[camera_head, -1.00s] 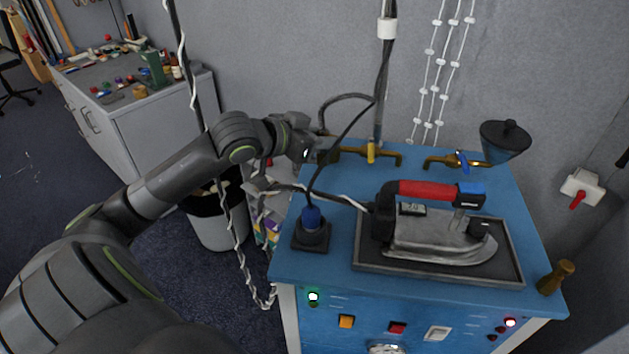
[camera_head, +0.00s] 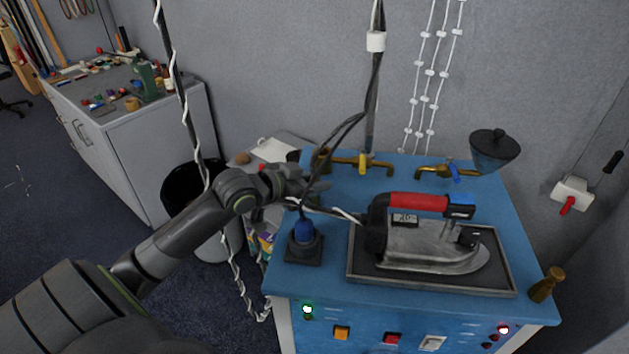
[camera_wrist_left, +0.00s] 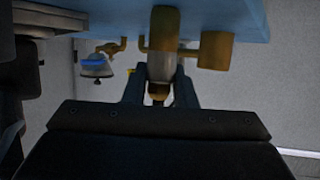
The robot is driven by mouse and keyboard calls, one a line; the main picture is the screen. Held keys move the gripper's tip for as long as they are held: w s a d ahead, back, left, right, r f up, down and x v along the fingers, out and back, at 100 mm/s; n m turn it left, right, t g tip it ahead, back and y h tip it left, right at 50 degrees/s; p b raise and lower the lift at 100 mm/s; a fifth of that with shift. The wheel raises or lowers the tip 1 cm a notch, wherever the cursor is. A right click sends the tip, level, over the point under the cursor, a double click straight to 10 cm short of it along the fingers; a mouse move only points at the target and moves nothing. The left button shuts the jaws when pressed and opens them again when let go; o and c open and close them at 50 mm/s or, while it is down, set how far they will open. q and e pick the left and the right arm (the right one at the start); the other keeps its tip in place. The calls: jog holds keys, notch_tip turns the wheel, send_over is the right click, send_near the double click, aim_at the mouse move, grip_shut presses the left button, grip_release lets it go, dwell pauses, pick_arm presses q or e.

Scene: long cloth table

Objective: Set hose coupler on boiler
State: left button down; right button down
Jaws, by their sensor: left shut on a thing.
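The boiler is a blue cabinet (camera_head: 350,309) with brass pipework on its top. A brass pipe with a yellow valve (camera_head: 363,163) ends at the left in an upright brass fitting (camera_head: 322,160). My left gripper (camera_head: 314,188) is above the boiler's left edge, on the near side of that fitting. It is shut on the hose coupler, mostly hidden in the head view. In the upside-down left wrist view, the brass and grey coupler (camera_wrist_left: 163,30) is between the fingers (camera_wrist_left: 160,90). The fitting (camera_wrist_left: 216,50) appears beside it, apparently apart.
An iron (camera_head: 425,242) with a red handle rests on a dark tray (camera_head: 365,279). A blue plug in a black socket (camera_head: 303,243) stands close below the gripper. A funnel (camera_head: 494,150) and brass piece (camera_head: 546,284) are at right. Cables hang from above.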

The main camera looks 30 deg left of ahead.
pick_arm(q)
jog(key=c, duration=1.2)
grip_release()
pick_arm(e)
jog(key=shift+w+d, duration=0.1)
jog(key=shift+w, duration=0.05)
jog(key=shift+d, duration=0.15)
pick_arm(q)
jog(key=shift+s+r, duration=0.1)
jog(key=shift+r, duration=0.05)
jog(key=shift+s+a, duration=0.15)
jog(key=shift+s, duration=0.05)
jog(key=v, duration=0.5)
jog(key=shift+s+r, duration=0.1)
jog(key=p+v, duration=0.4)
jog(key=v, duration=0.2)
pick_arm(e)
notch_tip(320, 180, up, 4)
